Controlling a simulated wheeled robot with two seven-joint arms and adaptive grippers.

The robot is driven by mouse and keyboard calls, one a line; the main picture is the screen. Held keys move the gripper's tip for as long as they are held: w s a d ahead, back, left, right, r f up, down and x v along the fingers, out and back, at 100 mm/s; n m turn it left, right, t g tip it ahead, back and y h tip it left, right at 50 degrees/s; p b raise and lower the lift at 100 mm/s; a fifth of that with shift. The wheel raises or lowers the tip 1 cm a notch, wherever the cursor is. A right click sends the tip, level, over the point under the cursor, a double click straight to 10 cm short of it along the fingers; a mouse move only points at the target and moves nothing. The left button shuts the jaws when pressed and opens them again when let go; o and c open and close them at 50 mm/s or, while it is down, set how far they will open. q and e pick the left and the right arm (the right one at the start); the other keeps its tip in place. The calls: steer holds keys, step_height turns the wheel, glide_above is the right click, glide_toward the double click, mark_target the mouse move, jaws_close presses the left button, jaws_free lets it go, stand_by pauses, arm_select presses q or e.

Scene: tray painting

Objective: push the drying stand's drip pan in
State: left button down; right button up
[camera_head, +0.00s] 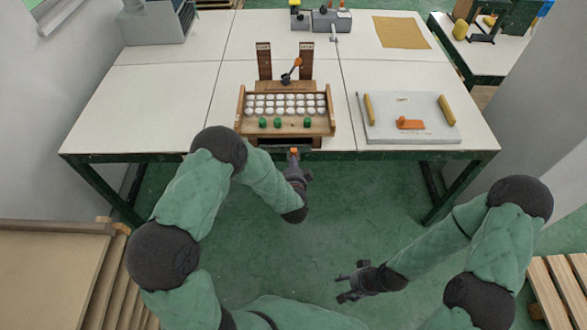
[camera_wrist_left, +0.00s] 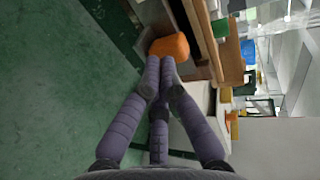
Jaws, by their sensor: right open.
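The wooden drying stand (camera_head: 243,122) is near the table's front edge in the head view, with rows of white pieces and several green ones on it. The drip pan (camera_head: 272,143) shows as a dark band low at its front, with an orange knob (camera_head: 294,152). How far the pan sticks out is hard to tell. My left gripper (camera_head: 295,161) is at the knob. In the left wrist view its fingers (camera_wrist_left: 160,64) are together, with tips at the orange knob (camera_wrist_left: 170,46); contact is unclear. My right gripper (camera_head: 344,283) is open and empty, low and away from the table.
A pale board (camera_head: 400,130) with two yellow bars and an orange piece lies right of the stand. Two brown uprights (camera_head: 264,60) rise behind it. Brown stacked panels (camera_head: 50,270) are at lower left. The green floor before the table is clear around my right gripper.

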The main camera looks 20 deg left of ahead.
mark_target(293, 154)
arm_select(q)
steer(key=w, duration=0.2)
steer(key=w+a, duration=0.1)
steer(key=w, duration=0.1)
steer(key=shift+a+b, duration=0.1)
steer(key=shift+b, duration=0.25)
steer(key=shift+w+r, duration=0.1)
steer(key=shift+w, duration=0.05)
